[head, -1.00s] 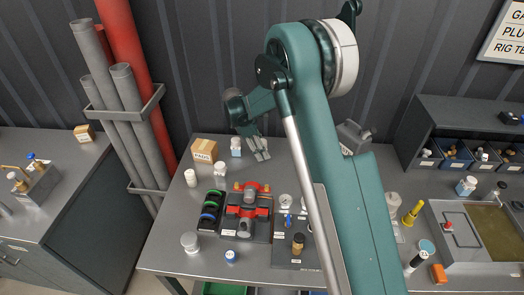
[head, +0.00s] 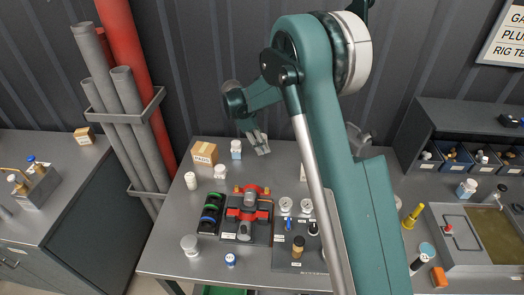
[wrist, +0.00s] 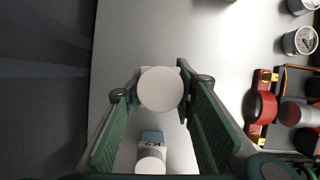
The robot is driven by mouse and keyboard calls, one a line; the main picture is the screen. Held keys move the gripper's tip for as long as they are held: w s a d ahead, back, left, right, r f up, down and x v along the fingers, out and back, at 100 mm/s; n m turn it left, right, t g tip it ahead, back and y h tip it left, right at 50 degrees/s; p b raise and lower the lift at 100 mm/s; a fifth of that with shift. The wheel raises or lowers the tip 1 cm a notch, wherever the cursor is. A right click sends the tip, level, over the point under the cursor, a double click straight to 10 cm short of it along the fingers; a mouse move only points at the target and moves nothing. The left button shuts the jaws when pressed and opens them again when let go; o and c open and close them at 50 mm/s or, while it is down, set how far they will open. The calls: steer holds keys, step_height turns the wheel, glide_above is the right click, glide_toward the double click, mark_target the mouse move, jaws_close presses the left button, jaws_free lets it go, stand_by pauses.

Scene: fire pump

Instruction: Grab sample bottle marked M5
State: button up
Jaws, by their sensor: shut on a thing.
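My gripper (wrist: 159,82) is shut on a white-capped bottle (wrist: 160,90), seen from above between the green fingers in the wrist view. Only its round cap and a sliver of pale body or label show, so its marking cannot be read. In the head view my gripper (head: 258,145) hangs near the back of the bench, against the dark wall, and the held bottle is hard to make out there. Another white-capped bottle (wrist: 152,148) with a blue label reading K2 stands close by; it also shows in the head view (head: 236,149), left of my gripper.
A cardboard box (head: 203,153) and white bottles (head: 220,171) and (head: 190,181) stand to the left. A red and grey pump (head: 247,212) sits in front, with gauges (head: 286,205) beside it. The ribbed wall (head: 200,80) is close behind. Bare bench lies between.

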steer(key=shift+r, duration=2.7)
